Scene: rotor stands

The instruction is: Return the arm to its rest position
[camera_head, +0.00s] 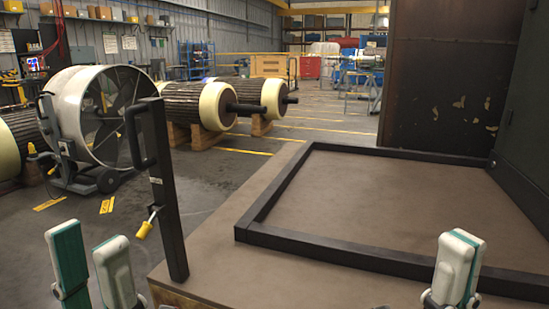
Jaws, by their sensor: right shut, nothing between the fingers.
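My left gripper (91,262) is at the bottom left of the head view. Its two white and teal fingers stand apart with a gap between them, and I see nothing held there. My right gripper (456,268) is at the bottom right, in front of the framed bench top. Its fingers are close together, shut and empty. Only the fingers show; the rest of both arms is out of view.
A brown bench top (350,215) with a raised black frame (330,255) fills the right. A dark upright post (165,190) with a yellow-tipped lever (146,226) stands at its left edge. A large fan (95,115) and rotors on stands (213,105) are behind.

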